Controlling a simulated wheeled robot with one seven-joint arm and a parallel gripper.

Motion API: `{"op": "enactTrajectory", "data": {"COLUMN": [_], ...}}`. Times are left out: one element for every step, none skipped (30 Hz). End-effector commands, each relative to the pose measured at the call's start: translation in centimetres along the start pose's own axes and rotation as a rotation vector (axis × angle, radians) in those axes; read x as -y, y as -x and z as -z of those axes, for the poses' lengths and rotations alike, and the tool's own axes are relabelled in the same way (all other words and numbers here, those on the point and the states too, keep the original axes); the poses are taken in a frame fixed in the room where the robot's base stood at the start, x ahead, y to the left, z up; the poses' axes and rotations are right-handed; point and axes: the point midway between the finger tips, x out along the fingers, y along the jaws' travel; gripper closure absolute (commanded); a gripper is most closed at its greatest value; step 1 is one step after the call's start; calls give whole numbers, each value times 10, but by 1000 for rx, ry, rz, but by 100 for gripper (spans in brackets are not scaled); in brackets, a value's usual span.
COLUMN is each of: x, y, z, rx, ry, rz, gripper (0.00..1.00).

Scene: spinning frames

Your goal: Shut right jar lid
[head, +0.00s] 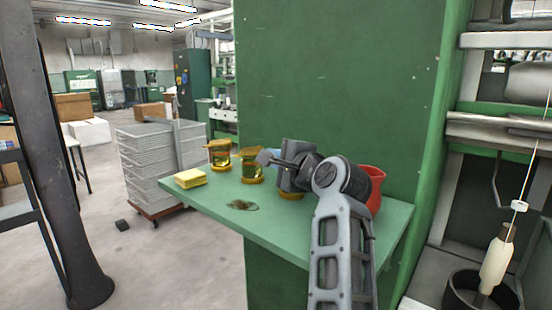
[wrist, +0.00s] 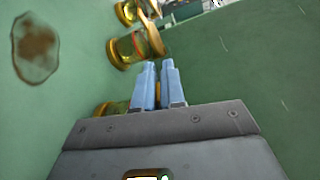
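Three amber glass jars with orange-yellow bases stand in a row on the green table (head: 215,207). The left jar (head: 219,156) and middle jar (head: 252,167) show clearly in the head view. The right jar (head: 290,196) is mostly hidden behind my gripper, with only its base showing. In the wrist view, a near jar (wrist: 108,107) is partly hidden by my gripper's body, and another jar (wrist: 133,48) lies beyond the fingertips. Lid angles are too small to tell surely. My gripper (wrist: 159,64) has its fingers together, empty, above and beside the right jar.
A yellow sponge (head: 191,179) lies at the table's left edge. A brown stain (head: 241,205) marks the tabletop. A red pot (head: 375,188) stands right of my arm. A green wall (head: 335,80) rises behind the table.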

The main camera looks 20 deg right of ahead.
Motion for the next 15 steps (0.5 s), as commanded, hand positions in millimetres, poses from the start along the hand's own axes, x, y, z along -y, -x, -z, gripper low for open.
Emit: {"op": "enactTrajectory", "data": {"x": [-1, 0, 0, 0, 0, 0, 0, 0, 0, 0, 0, 0, 0, 0, 0], "y": [0, 0, 0, 0, 0, 0, 0, 0, 0, 0, 0, 0, 0, 1, 3], "z": [0, 0, 0, 0, 0, 0, 0, 0, 0, 0, 0, 0, 0, 0, 0], "rx": [1, 1, 0, 0, 0, 0, 0, 0, 0, 0, 0, 0, 0, 0, -1], "ry": [0, 0, 0, 0, 0, 0, 0, 0, 0, 0, 0, 0, 0, 0, 1], "rz": [-1, -1, -1, 0, 0, 0, 0, 0, 0, 0, 0, 0, 1, 1, 1], "gripper": [86, 83, 79, 76, 73, 70, 70, 70, 70, 70, 70, 70, 70, 70, 70]}}
